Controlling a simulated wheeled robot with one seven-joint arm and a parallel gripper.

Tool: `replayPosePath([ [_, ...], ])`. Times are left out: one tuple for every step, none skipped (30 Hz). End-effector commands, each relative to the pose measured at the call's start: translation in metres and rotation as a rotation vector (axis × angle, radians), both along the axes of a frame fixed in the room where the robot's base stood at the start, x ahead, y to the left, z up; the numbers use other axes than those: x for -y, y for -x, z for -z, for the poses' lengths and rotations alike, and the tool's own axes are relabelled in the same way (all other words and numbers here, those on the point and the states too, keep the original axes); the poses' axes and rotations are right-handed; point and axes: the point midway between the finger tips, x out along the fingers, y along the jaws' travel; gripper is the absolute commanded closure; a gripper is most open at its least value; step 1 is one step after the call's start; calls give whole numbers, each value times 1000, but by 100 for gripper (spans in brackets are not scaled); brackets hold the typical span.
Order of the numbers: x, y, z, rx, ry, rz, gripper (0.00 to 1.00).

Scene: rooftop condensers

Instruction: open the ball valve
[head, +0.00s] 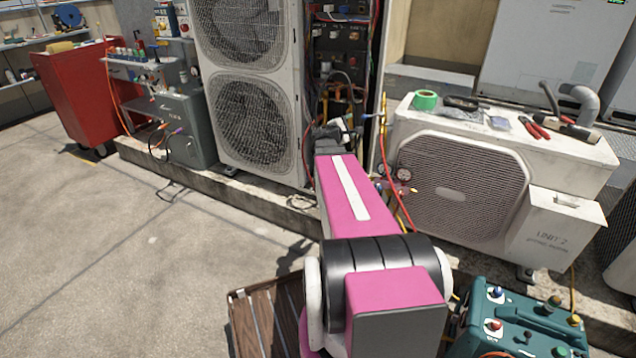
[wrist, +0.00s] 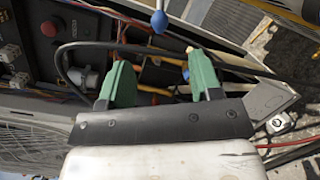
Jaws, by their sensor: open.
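My gripper (wrist: 158,62) shows in the wrist view with two green fingers spread apart and nothing between them. In the head view my gripper (head: 335,132) is at the open wiring bay right of the tall condenser, partly hidden by my own arm. A blue-ended stem (wrist: 158,20), possibly the ball valve's handle, hangs at the top of the wrist view, beyond the fingertips and apart from them. A small blue end (head: 367,116) also shows right of my gripper in the head view. The valve body cannot be made out clearly.
The tall condenser (head: 247,90) stands left of the bay; black cable (wrist: 90,48) and wires cross behind my fingers. A red hose (head: 385,160) hangs beside gauges (head: 403,174). Floor at left is clear.

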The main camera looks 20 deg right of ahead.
Motion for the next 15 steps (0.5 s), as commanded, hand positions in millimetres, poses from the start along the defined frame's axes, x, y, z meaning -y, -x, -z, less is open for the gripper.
replayPosePath([
  [-4, 3, 4, 12, -31, 8, 41],
  [-7, 5, 7, 19, -50, 15, 41],
  [-10, 7, 11, 28, -76, 23, 41],
  [-12, 10, 14, 36, -98, 31, 41],
  [-15, 12, 17, 44, -120, 39, 41],
  [-18, 15, 21, 55, -149, 49, 41],
  [-20, 17, 24, 62, -171, 57, 41],
  [-23, 19, 28, 70, -193, 65, 41],
  [-28, 22, 32, 80, -224, 77, 41],
  [-31, 24, 36, 87, -248, 86, 41],
  [-34, 26, 39, 93, -271, 94, 41],
  [-38, 29, 43, 102, -302, 105, 41],
  [-41, 32, 47, 109, -325, 115, 41],
  [-44, 34, 50, 115, -345, 124, 41],
  [-48, 37, 54, 123, -375, 135, 41],
])
